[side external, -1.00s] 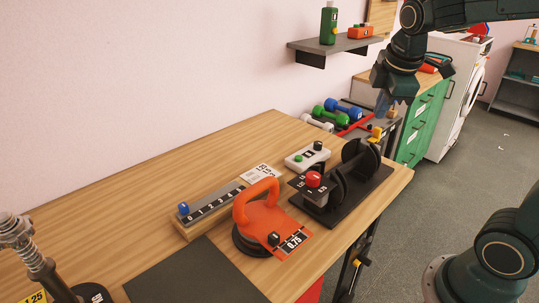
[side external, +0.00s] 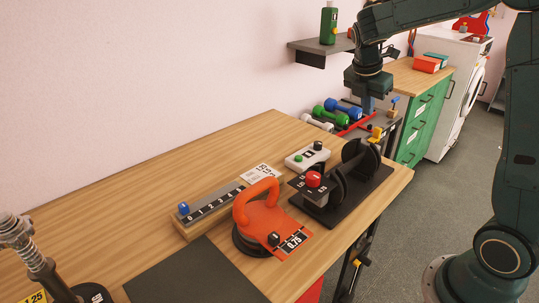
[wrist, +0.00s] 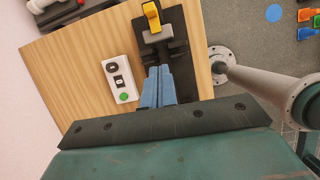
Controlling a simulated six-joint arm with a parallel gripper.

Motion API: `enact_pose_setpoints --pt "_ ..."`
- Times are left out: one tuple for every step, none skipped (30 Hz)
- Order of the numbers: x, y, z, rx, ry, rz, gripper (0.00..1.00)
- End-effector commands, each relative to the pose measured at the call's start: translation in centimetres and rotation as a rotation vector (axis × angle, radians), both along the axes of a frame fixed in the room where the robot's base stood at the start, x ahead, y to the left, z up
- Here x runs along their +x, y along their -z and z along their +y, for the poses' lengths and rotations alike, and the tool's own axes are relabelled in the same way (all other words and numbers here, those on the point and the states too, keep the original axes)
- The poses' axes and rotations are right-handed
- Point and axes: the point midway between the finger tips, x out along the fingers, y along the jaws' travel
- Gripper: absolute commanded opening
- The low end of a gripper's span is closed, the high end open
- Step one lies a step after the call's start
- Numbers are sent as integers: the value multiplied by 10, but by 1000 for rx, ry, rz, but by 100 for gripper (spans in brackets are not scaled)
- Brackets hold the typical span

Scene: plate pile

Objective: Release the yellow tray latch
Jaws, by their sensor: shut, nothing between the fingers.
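The yellow latch (side external: 376,131) is at the far end of the black tray (side external: 377,185), which holds dark upright plates. In the wrist view the yellow latch (wrist: 152,16) is at the top middle, on the black tray's end. My gripper (side external: 368,104) is above the far end of the tray, apart from the latch. In the wrist view my blue fingers (wrist: 158,72) are together and empty, pointing toward the latch and covering part of the tray.
A white box with a green button (side external: 307,158) lies left of the tray. An orange-handled weight (side external: 262,215) and a numbered scale strip (side external: 212,208) lie nearer on the wooden table (side external: 150,190). Dumbbells (side external: 335,110) sit on a red rack beyond the table.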

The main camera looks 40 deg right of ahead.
Motion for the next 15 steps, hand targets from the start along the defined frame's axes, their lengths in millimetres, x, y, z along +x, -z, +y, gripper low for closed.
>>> enact_pose_setpoints --pt "1 2 -2 -2 -12 11 0" --pt "2 3 -3 -3 -19 17 0" --pt "3 4 -4 -4 -25 23 0" --pt "3 4 -5 -5 -30 26 0" --pt "3 4 -5 -5 -33 28 0" --pt "3 5 -6 -6 -35 30 0" --pt "3 5 -6 -6 -36 32 0" --pt "3 5 -6 -6 -37 32 0" --pt "3 5 -6 -6 -37 32 0" --pt "3 5 -6 -6 -37 32 0" --pt "3 5 -6 -6 -37 32 0" --pt "3 5 -6 -6 -37 32 0" --pt "3 5 -6 -6 -37 32 0" --pt "3 5 -6 -6 -36 32 0" --pt "3 5 -6 -6 -36 32 0"
